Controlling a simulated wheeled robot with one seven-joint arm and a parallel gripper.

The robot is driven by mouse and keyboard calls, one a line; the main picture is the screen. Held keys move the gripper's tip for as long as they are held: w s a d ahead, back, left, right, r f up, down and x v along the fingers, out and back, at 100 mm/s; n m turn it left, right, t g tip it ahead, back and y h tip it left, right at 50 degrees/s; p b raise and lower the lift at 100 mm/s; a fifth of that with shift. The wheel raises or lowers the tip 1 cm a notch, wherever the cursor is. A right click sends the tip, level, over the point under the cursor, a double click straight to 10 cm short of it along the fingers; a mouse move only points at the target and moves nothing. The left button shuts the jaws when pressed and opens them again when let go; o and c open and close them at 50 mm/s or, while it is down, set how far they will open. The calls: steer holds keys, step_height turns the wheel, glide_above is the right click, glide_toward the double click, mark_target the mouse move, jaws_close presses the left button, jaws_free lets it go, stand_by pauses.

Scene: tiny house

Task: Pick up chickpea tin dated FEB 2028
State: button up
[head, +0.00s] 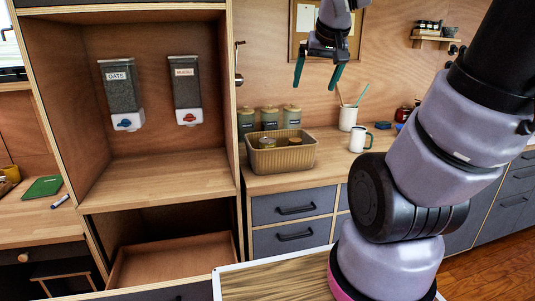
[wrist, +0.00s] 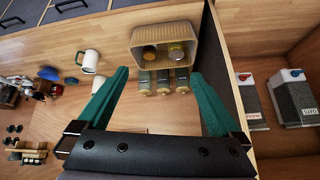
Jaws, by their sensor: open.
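A tan ribbed basket (head: 283,158) stands on the wooden counter and also shows in the wrist view (wrist: 135,40). Two round-topped tins lie inside it, one darker (wrist: 150,52) and one gold-topped (wrist: 176,51); their tops also show in the head view, the left tin (head: 266,143) and the right tin (head: 294,142). No label or date is readable, so I cannot tell which is the FEB 2028 chickpea tin. My gripper (head: 318,80), with green fingers, is open and empty, well above the counter and to the right of the basket; its fingers frame the wrist view (wrist: 160,73).
Three green canisters (head: 269,118) stand right behind the basket. A white mug (head: 357,139) and a utensil pot (head: 347,118) are to its right. A tall cabinet panel (head: 238,100) rises to its left, beside the oats dispenser (head: 121,95). Air above the basket is free.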

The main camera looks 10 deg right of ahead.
steer(key=w+d+f+n+h, duration=0.15)
steer(key=w+d+f, duration=0.25)
steer(key=w, duration=0.5)
steer(key=n+t+y, duration=0.3)
steer(key=n+y, duration=0.5)
steer(key=y, duration=0.1)
glide_toward(271, 141)
steer(key=w, duration=0.1)
steer(key=x, duration=1.1)
steer(key=shift+a+f, duration=0.25)
steer(key=shift+f, duration=0.2)
steer(key=shift+r, duration=0.15)
steer(key=c, duration=1.6)
